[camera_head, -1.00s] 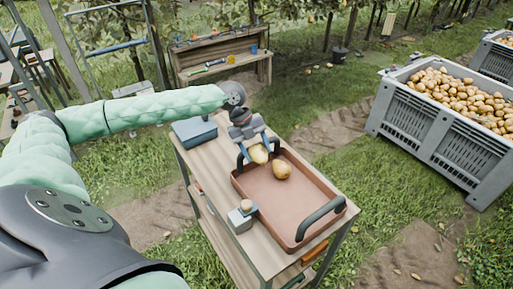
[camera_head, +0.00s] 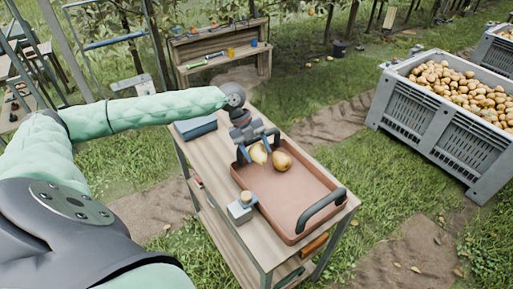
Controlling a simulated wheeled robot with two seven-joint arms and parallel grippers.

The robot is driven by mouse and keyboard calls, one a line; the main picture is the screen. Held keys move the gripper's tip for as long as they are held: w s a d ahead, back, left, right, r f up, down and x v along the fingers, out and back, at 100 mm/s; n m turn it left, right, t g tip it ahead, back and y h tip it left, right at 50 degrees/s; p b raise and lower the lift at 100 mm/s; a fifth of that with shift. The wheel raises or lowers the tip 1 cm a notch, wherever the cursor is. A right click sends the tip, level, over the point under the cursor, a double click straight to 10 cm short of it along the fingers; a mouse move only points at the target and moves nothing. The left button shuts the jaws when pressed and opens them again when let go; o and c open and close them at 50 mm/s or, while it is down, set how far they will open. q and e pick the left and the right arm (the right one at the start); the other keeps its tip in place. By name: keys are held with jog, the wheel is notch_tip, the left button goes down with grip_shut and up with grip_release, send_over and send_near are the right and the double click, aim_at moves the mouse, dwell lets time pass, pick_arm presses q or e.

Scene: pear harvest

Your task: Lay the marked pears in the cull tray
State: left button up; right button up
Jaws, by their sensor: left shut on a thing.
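The cull tray (camera_head: 286,205) is a reddish-brown tray with dark handles, lying on a narrow wooden cart. One yellow pear (camera_head: 282,161) lies in its far end. My left gripper (camera_head: 258,150) is over the tray's far left corner, shut on a second yellow pear (camera_head: 259,155). That pear is beside the first one, low over the tray; I cannot tell whether it touches the floor. No marks on the pears can be made out. My right gripper is not in view.
A small grey device with a round top (camera_head: 241,208) stands left of the tray. A blue-grey box (camera_head: 195,128) sits at the cart's far end. A grey crate full of pears (camera_head: 433,118) stands at the right. A wooden bench (camera_head: 220,58) is behind.

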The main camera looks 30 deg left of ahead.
pick_arm(q)
jog(key=shift+f+b, duration=0.95)
jog(key=shift+f, duration=1.85)
jog(key=shift+f+b, duration=0.45)
jog(key=shift+f, duration=0.7)
jog(key=o, duration=1.1)
jog(key=shift+o, duration=0.2)
jog(key=shift+r, duration=0.1)
